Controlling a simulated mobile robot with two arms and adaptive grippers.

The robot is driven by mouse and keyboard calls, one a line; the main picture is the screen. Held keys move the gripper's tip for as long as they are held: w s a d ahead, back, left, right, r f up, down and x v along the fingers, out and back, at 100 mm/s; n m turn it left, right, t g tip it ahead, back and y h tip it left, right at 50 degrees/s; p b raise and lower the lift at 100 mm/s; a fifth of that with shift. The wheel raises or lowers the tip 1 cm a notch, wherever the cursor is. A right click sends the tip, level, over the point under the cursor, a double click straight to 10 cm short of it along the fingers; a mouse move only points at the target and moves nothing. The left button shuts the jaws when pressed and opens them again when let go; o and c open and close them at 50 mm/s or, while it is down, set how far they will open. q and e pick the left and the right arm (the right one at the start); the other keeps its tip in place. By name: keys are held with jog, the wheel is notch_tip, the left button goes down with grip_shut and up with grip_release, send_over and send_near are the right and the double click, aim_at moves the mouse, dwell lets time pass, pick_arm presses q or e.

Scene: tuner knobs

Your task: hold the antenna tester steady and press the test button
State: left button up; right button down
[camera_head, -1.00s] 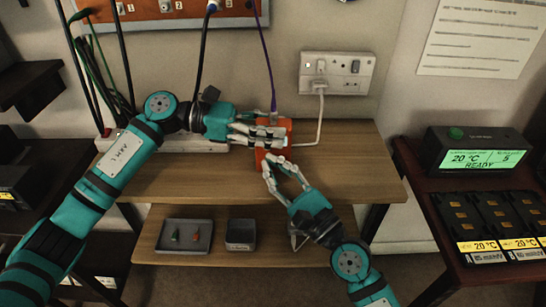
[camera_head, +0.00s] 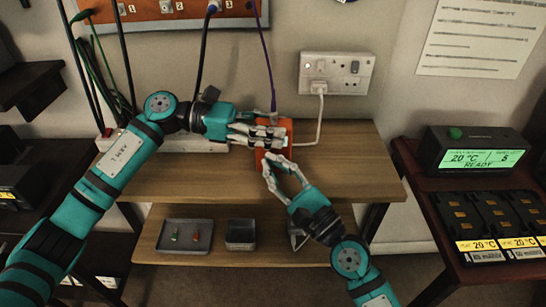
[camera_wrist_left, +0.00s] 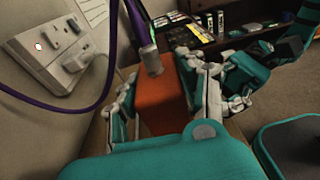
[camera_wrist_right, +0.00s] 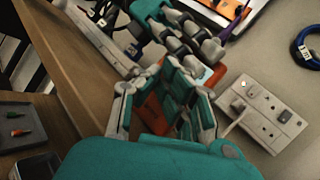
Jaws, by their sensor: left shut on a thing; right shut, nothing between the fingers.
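The antenna tester is an orange box (camera_head: 270,157) on the upper wooden shelf, below the wall socket. In the left wrist view the orange box (camera_wrist_left: 161,100) stands between my left gripper's fingers, with a metal connector and purple cable on its top. My left gripper (camera_head: 268,134) is shut on it from the left. My right gripper (camera_head: 271,161) is shut and empty, its fingertips at the box's lower front end. In the right wrist view the orange box (camera_wrist_right: 151,115) shows partly behind the fingers. The test button is hidden; whether the fingertips touch it I cannot tell.
A white wall socket (camera_head: 336,73) with a plug and cable is behind the shelf (camera_head: 345,165). The lower shelf holds a tray (camera_head: 184,247) with small coloured pieces and a dark bin (camera_head: 240,234). A display unit (camera_head: 475,152) reading READY stands at the right.

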jog(key=shift+s, duration=0.15)
pick_arm(q)
jog(key=shift+w, duration=0.25)
pick_arm(e)
jog(key=shift+s, duration=0.15)
jog(key=shift+s, duration=0.55)
pick_arm(q)
jog(key=shift+f, duration=0.1)
pick_arm(e)
jog(key=shift+s+a, duration=0.1)
jog(key=shift+s, duration=1.9)
pick_arm(q)
jog(key=o, duration=1.4)
